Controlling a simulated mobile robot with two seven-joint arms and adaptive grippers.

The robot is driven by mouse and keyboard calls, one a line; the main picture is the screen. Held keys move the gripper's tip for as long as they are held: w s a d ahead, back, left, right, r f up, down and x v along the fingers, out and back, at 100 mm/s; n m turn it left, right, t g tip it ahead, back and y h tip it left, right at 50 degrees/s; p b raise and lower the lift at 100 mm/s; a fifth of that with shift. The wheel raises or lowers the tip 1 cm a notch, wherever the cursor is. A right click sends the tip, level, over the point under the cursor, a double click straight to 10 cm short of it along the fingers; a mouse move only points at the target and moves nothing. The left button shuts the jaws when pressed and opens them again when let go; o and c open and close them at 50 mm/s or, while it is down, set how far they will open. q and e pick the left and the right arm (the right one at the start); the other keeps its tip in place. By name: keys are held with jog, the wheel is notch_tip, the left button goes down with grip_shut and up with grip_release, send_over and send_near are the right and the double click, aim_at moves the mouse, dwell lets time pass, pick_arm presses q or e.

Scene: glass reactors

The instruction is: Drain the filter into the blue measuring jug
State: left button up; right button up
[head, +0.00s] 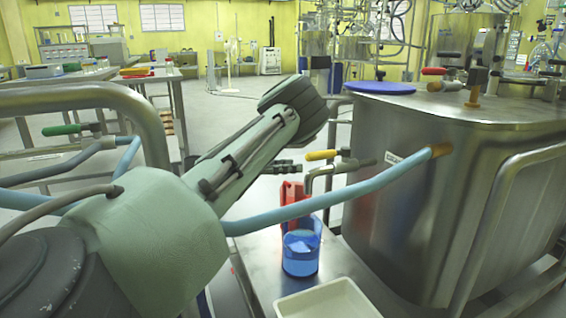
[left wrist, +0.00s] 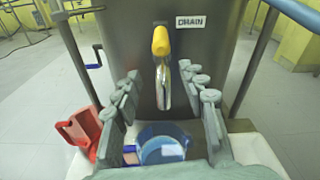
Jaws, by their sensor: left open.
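The steel filter tank (head: 400,190) stands at right. Its drain has a yellow handle (head: 321,155) above a bent metal spout (head: 318,177). In the left wrist view, the yellow handle (left wrist: 160,40) stands upright beside a DRAIN label (left wrist: 193,22), with the spout (left wrist: 164,88) below it. The see-through blue measuring jug (head: 300,252) stands on the steel surface under the drain; the left wrist view shows it (left wrist: 162,148) below the spout. I cannot tell what it holds. My left gripper (head: 283,168) is open and empty, its fingers (left wrist: 160,74) on either side of the spout in that view.
A red object (head: 292,200) stands behind the jug. A white tray (head: 335,300) lies in front of it. A light-blue hose (head: 340,197) crosses above the jug to the tank. Metal rails (head: 510,175) run beside the tank. A blue disc (head: 380,88) lies on top.

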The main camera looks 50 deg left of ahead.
aim_at(331, 153)
pick_arm(q)
jog(key=shift+w+d+r+t+h, duration=0.15)
jog(key=shift+w+r+t, duration=0.05)
jog(key=shift+r, duration=0.25)
jog(key=shift+w+d+r+t+h, duration=0.1)
jog(key=shift+w+r+t+h, duration=0.1)
jog(key=shift+r, duration=0.2)
jog(key=b+x, duration=0.1)
jog(key=x, duration=0.6)
jog(key=shift+w+r, duration=0.15)
jog(key=shift+w, duration=0.2)
grip_shut()
